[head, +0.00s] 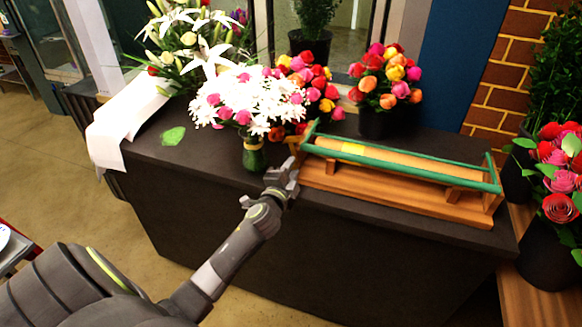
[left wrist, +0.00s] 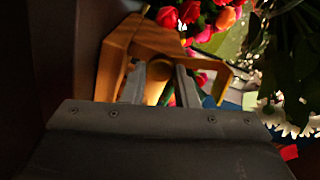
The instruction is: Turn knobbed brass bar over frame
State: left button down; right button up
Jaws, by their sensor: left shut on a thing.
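The wooden frame (head: 385,192) stands on the dark counter with a tan paper roll (head: 410,165) across it. The bar (head: 440,177) looks green, not brass, and runs along the roll's front side with short arms at both ends. No knob shows clearly. My left gripper (head: 284,176) is at the frame's left end and is shut, apparently on the bar's left end, which is hidden by the fingers. In the left wrist view its fingers (left wrist: 167,75) are close to the frame's wooden end (left wrist: 112,65). My right gripper is not in view.
A green vase with white and pink flowers (head: 250,98) stands just left of my gripper. Pots of roses (head: 385,78) stand behind the frame. A white paper sheet (head: 112,128) hangs over the counter's left end. Roses (head: 558,207) stand at the right.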

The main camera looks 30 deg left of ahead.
pick_arm(q)
jog(key=shift+f+m+p, duration=0.1)
jog(key=shift+m+p, duration=0.35)
jog(key=shift+m, duration=1.15)
jog(key=c, duration=1.2)
grip_release()
jog(key=shift+o, duration=0.2)
jog(key=shift+s, duration=0.1)
jog(key=b+v, duration=0.1)
jog(key=v, duration=1.6)
jog(key=shift+s, duration=0.15)
